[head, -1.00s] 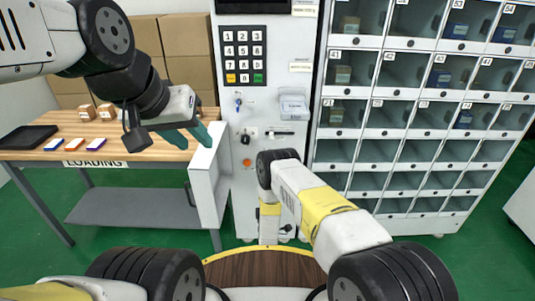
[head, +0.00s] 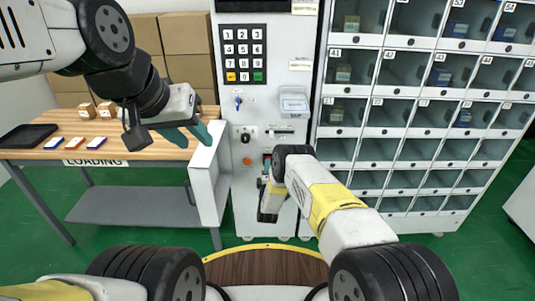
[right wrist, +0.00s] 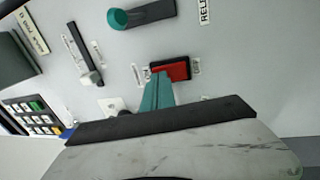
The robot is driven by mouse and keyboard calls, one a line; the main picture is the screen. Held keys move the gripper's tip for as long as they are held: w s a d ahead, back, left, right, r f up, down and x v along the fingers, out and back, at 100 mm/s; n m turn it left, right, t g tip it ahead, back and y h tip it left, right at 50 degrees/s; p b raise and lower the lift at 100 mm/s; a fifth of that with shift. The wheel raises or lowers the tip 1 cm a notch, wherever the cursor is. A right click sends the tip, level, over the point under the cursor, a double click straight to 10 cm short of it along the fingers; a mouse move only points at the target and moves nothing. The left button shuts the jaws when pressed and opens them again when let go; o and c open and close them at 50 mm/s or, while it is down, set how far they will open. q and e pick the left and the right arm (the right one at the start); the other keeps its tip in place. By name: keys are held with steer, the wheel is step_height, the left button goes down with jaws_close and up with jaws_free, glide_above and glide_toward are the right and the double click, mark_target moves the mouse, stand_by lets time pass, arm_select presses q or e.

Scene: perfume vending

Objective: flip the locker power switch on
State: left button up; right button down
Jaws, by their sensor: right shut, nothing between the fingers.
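The power switch (right wrist: 180,70) is a red rocker in a black frame on the machine's pale front panel, with small labels at either side. My right gripper (right wrist: 158,85) is shut and empty. Its teal fingertips overlap the left part of the red rocker in the right wrist view; I cannot tell whether they touch it. In the head view my right gripper (head: 267,170) is at the panel below the orange button's level, partly hidden by my own arm. My left gripper (head: 188,136) is open and empty in front of the loading table's right end.
The machine front carries a keypad (head: 244,56), an orange button (head: 246,161), a black knob (head: 245,138) and a card holder (head: 294,103). A white door (head: 208,182) stands open at the left. The loading table (head: 125,140) holds a black tray (head: 28,136). Lockers (head: 415,150) fill the right.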

steer(key=shift+w, duration=0.2)
steer(key=shift+w+r+g, duration=0.25)
steer(key=shift+g, duration=0.05)
stand_by(0.3)
